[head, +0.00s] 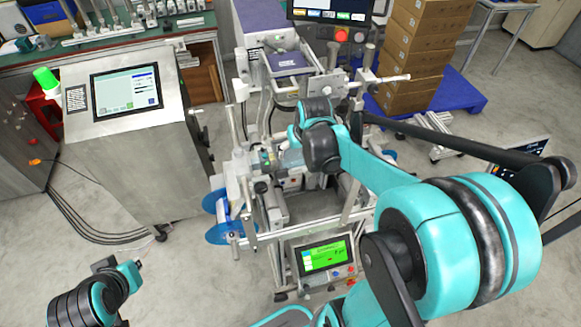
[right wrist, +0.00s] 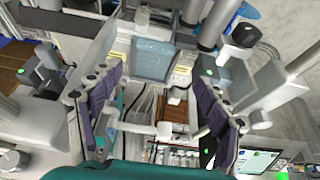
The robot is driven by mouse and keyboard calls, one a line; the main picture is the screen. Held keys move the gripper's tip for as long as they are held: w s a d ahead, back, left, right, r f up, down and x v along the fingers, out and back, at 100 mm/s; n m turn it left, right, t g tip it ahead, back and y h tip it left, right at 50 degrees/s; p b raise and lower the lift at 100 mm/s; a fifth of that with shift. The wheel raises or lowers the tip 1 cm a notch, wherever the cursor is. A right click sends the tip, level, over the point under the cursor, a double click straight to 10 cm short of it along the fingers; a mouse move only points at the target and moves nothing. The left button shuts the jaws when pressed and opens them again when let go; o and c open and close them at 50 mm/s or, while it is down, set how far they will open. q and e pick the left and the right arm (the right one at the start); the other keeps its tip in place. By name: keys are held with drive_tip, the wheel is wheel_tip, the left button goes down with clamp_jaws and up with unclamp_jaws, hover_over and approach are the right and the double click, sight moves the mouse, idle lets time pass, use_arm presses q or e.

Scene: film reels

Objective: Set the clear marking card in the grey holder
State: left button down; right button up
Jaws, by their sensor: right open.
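My right arm reaches into the machine in the middle of the head view, with the right gripper (head: 324,86) at its upper part. In the right wrist view the right gripper (right wrist: 158,78) is open, its two purple-padded fingers wide apart with nothing between the pads. Beyond the fingertips is a bluish, see-through square panel (right wrist: 153,60); I cannot tell whether it is the clear marking card. I cannot make out the grey holder for certain among the grey machine parts. My left arm shows at the lower left of the head view; its gripper fingers do not show.
The film machine (head: 250,240) has rails, posts and a blue reel (head: 216,218) close around my right arm. A console with a screen (head: 126,90) stands at left. Cardboard boxes (head: 415,45) are stacked on a blue pallet (head: 462,95) at right.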

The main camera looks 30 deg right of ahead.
drive_tip(key=s+a+r+n+t+y, duration=0.1)
drive_tip(key=s+a+r+n+t, duration=0.1)
drive_tip(key=s+a, duration=1.1)
drive_tip(key=shift+s+a+r+n+t, duration=0.3)
drive_tip(key=shift+s+r+t, duration=0.15)
drive_tip(key=shift+r, duration=0.35)
wheel_tip(320, 180, down, 4)
drive_tip(key=b, duration=0.3)
drive_tip(key=shift+r+b, duration=0.15)
drive_tip(key=shift+b, duration=0.25)
